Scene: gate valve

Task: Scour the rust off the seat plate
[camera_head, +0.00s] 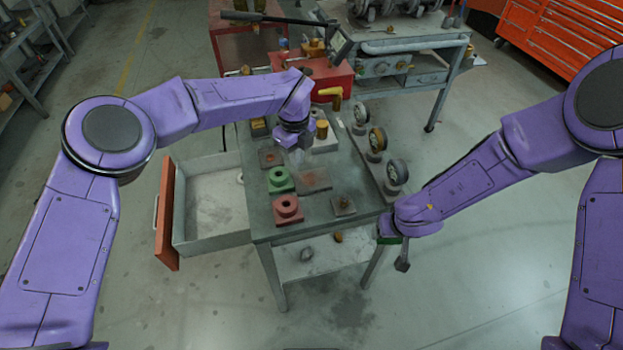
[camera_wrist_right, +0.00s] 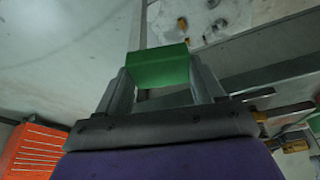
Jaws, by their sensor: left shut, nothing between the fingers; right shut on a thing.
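A flat square plate with reddish-brown rust (camera_head: 313,181) lies on the workbench (camera_head: 262,222); it looks like the seat plate. My right gripper (camera_head: 390,240) is beyond the bench's right front corner, low and away from the plate. It is shut on a green block (camera_wrist_right: 158,68), perhaps a scouring pad, which shows between the fingers in the right wrist view. In the head view only a sliver of the green block shows. My left gripper (camera_head: 297,158) is shut and empty, above the bench behind the rusty plate. Its fingertips are small and partly hidden by the wrist.
A green flanged part (camera_head: 280,180) and a red flanged part (camera_head: 288,209) stand left of the plate. A small plate with a knob (camera_head: 343,205) lies to its right. An open drawer (camera_head: 210,203) juts left. A red box (camera_head: 320,78) stands behind.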

